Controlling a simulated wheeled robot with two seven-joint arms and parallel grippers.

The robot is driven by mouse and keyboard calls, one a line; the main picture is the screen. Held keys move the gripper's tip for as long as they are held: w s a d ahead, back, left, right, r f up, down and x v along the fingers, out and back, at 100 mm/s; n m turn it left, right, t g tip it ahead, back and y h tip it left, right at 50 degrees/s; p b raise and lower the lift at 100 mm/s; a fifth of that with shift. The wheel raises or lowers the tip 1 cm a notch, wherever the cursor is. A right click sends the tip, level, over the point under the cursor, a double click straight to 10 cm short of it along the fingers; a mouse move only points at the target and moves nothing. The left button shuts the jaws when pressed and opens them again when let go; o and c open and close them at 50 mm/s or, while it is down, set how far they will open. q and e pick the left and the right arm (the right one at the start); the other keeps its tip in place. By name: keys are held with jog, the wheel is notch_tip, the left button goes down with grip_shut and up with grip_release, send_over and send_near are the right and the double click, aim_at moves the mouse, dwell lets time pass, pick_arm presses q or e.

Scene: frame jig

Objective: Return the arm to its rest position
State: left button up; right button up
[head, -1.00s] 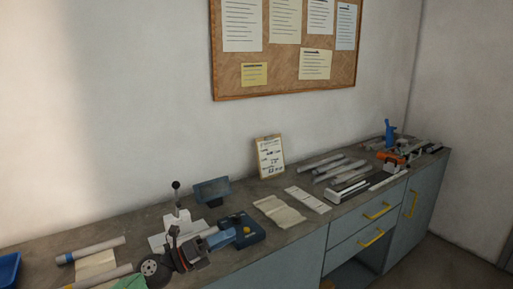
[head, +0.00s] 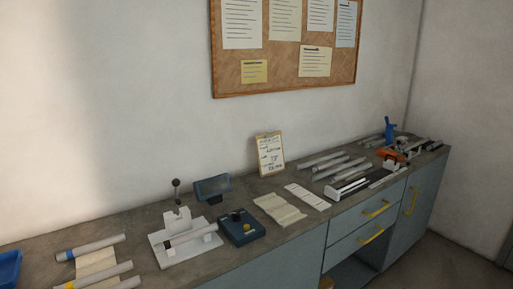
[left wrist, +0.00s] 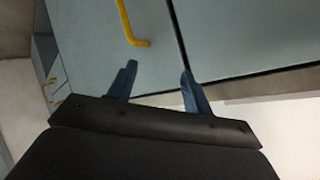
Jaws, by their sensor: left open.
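My left gripper (left wrist: 157,80) shows in the left wrist view with its two blue fingers apart and nothing between them. It is in front of the grey cabinet fronts (left wrist: 85,25), below a yellow handle (left wrist: 128,25). In the head view neither gripper nor arm shows. The white jig (head: 185,243) stands on the bench with a grey tube (head: 190,235) lying across it. My right gripper is in neither view.
The bench top (head: 135,220) carries a blue control box (head: 241,228), a small screen (head: 213,187), loose tubes (head: 95,247) at left, a clipboard (head: 269,154), and several bars and tools at the right. Yellow-handled drawers (head: 370,243) are below.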

pick_arm(q)
jog(key=s+f+n+g, duration=0.1)
jog(key=s+f+g, duration=0.2)
jog(key=s, duration=0.3)
jog(key=s+d+f+n+g+h, duration=0.1)
jog(key=s+f+g, duration=0.2)
jog(key=s, duration=0.4)
jog(key=s+f+n+g, duration=0.1)
jog(key=s+f+g, duration=0.15)
jog(key=s, duration=0.35)
jog(key=s+d+f+g, duration=0.1)
jog(key=d+f, duration=0.1)
jog(key=f, duration=1.2)
jog(key=s+d+f+g+h, duration=0.1)
jog(key=d+f, duration=0.2)
jog(key=f, duration=1.2)
jog(key=shift+s, duration=0.25)
jog(key=shift+s+d+f, duration=0.1)
jog(key=shift+w, duration=0.25)
